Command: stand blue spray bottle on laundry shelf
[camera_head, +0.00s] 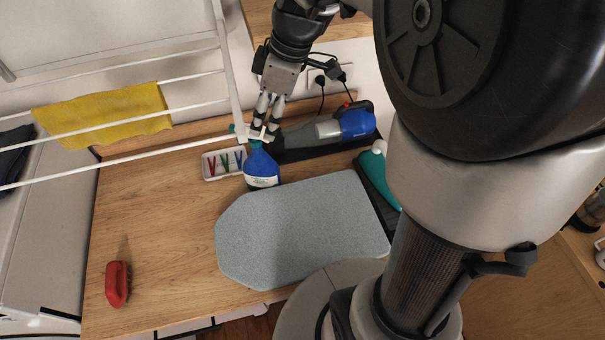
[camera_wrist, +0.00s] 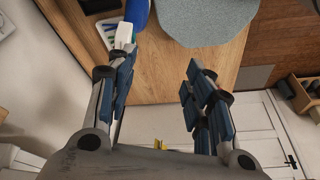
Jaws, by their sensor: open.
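The blue spray bottle (camera_head: 262,169), with a white label, appears upright on the wooden top (camera_head: 165,215). Its head is partly hidden by my gripper (camera_head: 264,132), which comes down from above right at the bottle's top. In the wrist view my gripper (camera_wrist: 160,62) has its fingers spread, with nothing gripped between them. A blue part of the bottle (camera_wrist: 138,12) shows there at the top edge, just beyond the left finger. A wooden shelf (camera_head: 340,25) is partly visible at the top of the head view; I cannot tell whether it is the laundry shelf.
A white tray of pegs (camera_head: 212,173) sits beside the bottle. A grey-and-blue handheld appliance (camera_head: 340,126) lies to its right. A grey padded board (camera_head: 300,228) lies in front. A red brush (camera_head: 118,284) lies front left. A drying rack with a yellow cloth (camera_head: 105,115) stands left.

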